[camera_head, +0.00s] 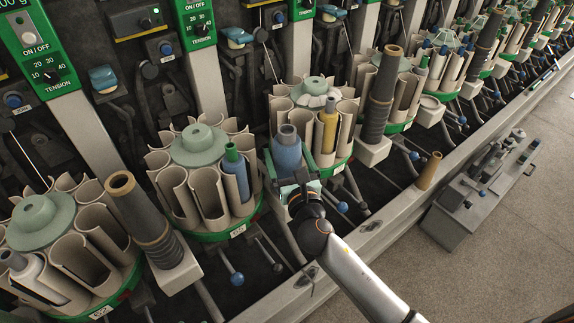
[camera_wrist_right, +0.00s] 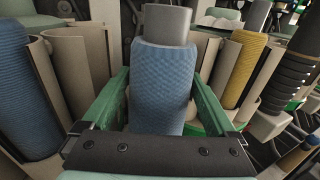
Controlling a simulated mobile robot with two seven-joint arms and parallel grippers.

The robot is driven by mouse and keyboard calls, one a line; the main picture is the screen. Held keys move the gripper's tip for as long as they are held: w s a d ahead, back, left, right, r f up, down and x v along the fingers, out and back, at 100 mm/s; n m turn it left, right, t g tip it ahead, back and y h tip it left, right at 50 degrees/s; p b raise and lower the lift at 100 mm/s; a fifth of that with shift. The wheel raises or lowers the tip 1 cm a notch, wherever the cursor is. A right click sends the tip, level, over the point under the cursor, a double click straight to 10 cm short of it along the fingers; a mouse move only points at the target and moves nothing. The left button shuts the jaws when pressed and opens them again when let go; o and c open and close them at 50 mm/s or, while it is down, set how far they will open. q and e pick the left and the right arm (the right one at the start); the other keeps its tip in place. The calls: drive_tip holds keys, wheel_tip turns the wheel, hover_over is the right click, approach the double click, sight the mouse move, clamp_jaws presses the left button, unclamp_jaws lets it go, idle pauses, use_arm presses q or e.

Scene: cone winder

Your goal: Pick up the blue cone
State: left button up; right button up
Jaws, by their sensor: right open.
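The blue cone (camera_head: 287,154) stands upright with a grey tip at its top, between two round magazines. It also fills the middle of the right wrist view (camera_wrist_right: 163,92). My right gripper (camera_head: 291,172) reaches it from the front, its green fingers on either side of the cone. In the right wrist view the fingers (camera_wrist_right: 162,100) are spread, with the cone between them. A narrow gap shows beside the cone, though contact on the far side cannot be told. The cone's lower end is hidden by the gripper. My left gripper is not in view.
A magazine with a blue bobbin (camera_head: 236,170) stands left, and one with a yellow bobbin (camera_head: 328,128) right. Dark cones (camera_head: 143,212) (camera_head: 380,95) stand further out on both sides. A tan cone (camera_head: 429,170) stands on the front rail. A grey cart (camera_head: 470,205) is at right.

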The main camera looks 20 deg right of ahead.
drive_tip(key=c, duration=1.1)
drive_tip(key=shift+r, duration=0.1)
